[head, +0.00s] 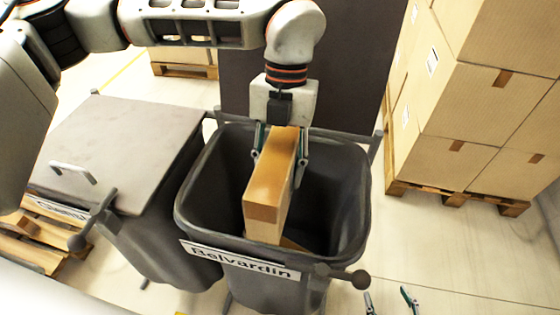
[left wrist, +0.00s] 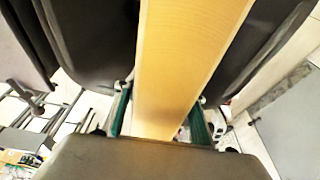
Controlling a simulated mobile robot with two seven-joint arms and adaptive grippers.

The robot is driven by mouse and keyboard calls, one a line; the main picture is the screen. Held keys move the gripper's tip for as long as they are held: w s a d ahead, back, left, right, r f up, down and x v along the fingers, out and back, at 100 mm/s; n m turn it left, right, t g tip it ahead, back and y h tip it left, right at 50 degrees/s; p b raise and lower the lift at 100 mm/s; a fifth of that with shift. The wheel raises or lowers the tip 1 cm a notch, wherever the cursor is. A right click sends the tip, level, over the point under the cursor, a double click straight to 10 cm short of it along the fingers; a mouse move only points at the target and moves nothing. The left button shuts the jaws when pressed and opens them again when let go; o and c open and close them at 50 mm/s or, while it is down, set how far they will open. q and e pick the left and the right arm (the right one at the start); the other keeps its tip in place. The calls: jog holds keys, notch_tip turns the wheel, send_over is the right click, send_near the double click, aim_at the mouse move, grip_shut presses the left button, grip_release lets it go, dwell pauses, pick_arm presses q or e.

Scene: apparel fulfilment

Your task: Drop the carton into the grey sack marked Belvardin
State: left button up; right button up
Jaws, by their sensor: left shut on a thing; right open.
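The carton (head: 270,185) is a long tan box, held upright and slightly tilted in the mouth of the grey sack marked Belvardin (head: 190,215). My left gripper (head: 278,156) is shut on the carton's upper part, with a finger on each side. In the left wrist view the carton (left wrist: 185,60) runs between the green finger pads, with dark sack walls on both sides. The sack is open at the top and its label faces the front. The carton's lower end is partly hidden in the sack. My right gripper (head: 390,303) is open and empty at the bottom edge, right of the sack.
A second grey sack (head: 125,150) with a closed lid and a partly hidden label stands at left. Stacked cartons (head: 470,110) on a pallet (head: 455,197) stand at right. A dark panel (head: 345,90) rises behind the sack. Floor at right front is clear.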

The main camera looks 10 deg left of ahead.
pick_arm(q)
jog(key=o, duration=1.5)
jog(key=v, duration=1.2)
jog(key=shift+r, duration=0.1)
jog(key=shift+s, duration=0.1)
